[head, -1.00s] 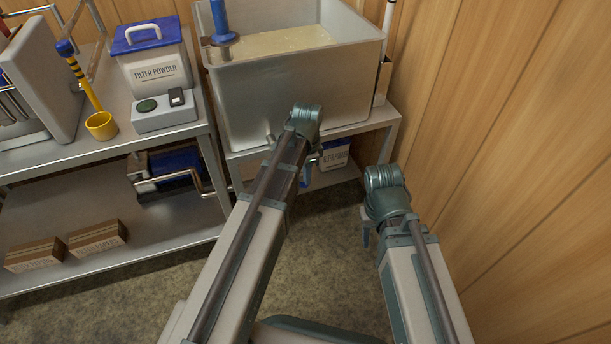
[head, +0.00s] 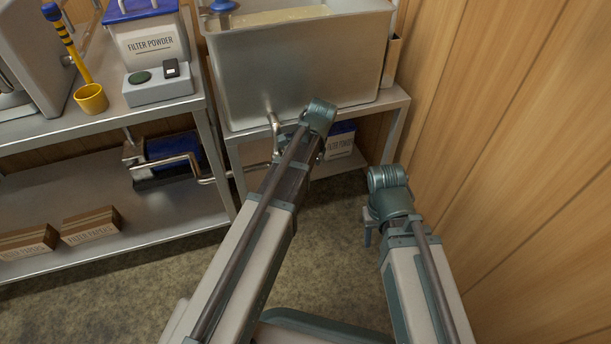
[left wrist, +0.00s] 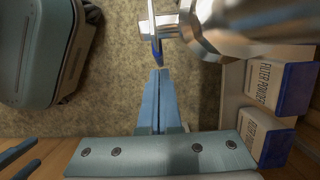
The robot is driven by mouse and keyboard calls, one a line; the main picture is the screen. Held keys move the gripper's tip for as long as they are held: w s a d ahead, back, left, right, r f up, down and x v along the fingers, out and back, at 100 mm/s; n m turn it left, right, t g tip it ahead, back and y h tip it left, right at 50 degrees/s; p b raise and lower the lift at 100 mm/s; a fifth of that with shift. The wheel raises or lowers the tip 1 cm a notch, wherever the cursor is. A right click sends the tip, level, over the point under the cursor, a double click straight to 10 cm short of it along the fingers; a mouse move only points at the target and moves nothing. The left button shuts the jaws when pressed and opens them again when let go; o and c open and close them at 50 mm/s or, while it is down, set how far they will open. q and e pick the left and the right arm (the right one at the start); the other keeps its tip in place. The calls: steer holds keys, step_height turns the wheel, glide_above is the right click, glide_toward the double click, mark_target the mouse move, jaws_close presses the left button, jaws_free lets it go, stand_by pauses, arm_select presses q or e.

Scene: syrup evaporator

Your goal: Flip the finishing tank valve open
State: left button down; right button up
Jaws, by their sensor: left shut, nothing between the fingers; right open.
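The finishing tank (head: 300,75) is a large grey metal box on a stand in the head view. Its outlet pipe (head: 273,124) sticks out low on the front, just left of my left wrist. In the left wrist view the shiny metal valve (left wrist: 190,22) has a blue-tipped lever (left wrist: 157,50) seen nearly edge-on. My left gripper (left wrist: 160,72) is shut and empty, its tips close to the lever's blue end; I cannot tell whether they touch. In the head view my left wrist hides the lever. My right gripper (head: 369,235) is open and empty, low near the wooden wall.
Filter powder boxes (head: 341,140) sit on the shelf under the tank, close to the left gripper; they also show in the left wrist view (left wrist: 262,82). The wooden wall (head: 500,130) bounds the right.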

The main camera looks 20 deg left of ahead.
arm_select(q)
steer(key=shift+s+a+f+g+y+b, duration=0.3)
steer(key=shift+a+f+g+y+b, duration=0.15)
steer(key=shift+y, duration=0.35)
arm_select(e)
steer(key=shift+f, duration=0.95)
arm_select(q)
steer(key=shift+a, duration=0.1)
steer(key=w+d+r+p, duration=0.1)
steer(key=w+d, duration=0.6)
steer(key=d, duration=0.4)
steer(key=shift+w+d+r, duration=0.15)
steer(key=shift+w+d, duration=0.15)
steer(key=shift+w, duration=0.1)
arm_select(e)
steer(key=shift+w+d+r, duration=0.1)
steer(key=shift+d+r, duration=0.5)
